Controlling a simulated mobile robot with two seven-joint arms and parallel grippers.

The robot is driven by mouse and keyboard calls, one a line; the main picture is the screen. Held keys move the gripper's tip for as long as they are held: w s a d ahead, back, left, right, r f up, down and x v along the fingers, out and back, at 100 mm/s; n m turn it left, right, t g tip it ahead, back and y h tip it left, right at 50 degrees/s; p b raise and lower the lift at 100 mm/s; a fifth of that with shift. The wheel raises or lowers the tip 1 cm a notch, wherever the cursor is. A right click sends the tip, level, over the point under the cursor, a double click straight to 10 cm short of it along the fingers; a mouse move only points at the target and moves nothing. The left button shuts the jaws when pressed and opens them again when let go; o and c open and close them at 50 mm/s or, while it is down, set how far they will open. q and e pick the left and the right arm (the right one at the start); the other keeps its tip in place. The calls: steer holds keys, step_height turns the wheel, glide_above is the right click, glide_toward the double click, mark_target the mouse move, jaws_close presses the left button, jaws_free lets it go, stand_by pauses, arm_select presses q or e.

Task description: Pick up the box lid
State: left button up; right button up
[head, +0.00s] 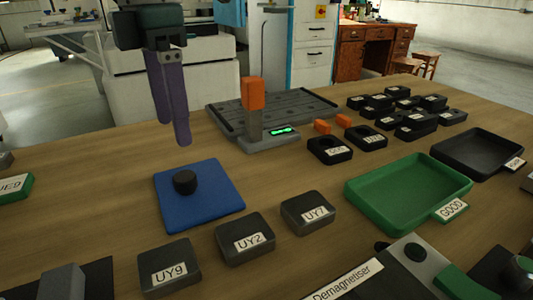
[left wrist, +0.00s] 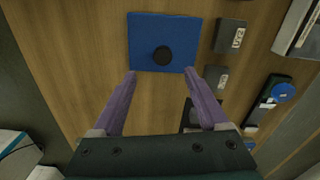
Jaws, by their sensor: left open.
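The box lid is a blue square plate (head: 207,211) with a round black knob (head: 185,181) on top. It lies flat on the wooden table at the left of the head view. In the left wrist view the lid (left wrist: 143,30) and its knob (left wrist: 162,55) show near the top middle. My left gripper (head: 176,144) has long purple fingers pointing down and hangs above the table, apart from the lid. In the left wrist view its open fingers (left wrist: 160,72) stand wide apart with nothing between them; the lid is just beyond their tips. My right gripper is not in view.
Dark blocks labelled UY9 (head: 169,268), UY2 (head: 245,242) and UY7 (head: 308,213) lie in front of and right of the lid. A gauge stand (head: 267,140) stands behind it. A green GOOD tray (head: 365,212) and a black tray (head: 447,160) are at the right.

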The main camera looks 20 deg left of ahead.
mark_target(183, 176)
arm_select(q)
steer(key=f, duration=0.2)
steer(key=f+b, duration=0.1)
steer(key=f, duration=0.5)
steer(key=shift+s+d+f, duration=0.1)
steer(key=shift+s+f, duration=0.15)
jaws_close()
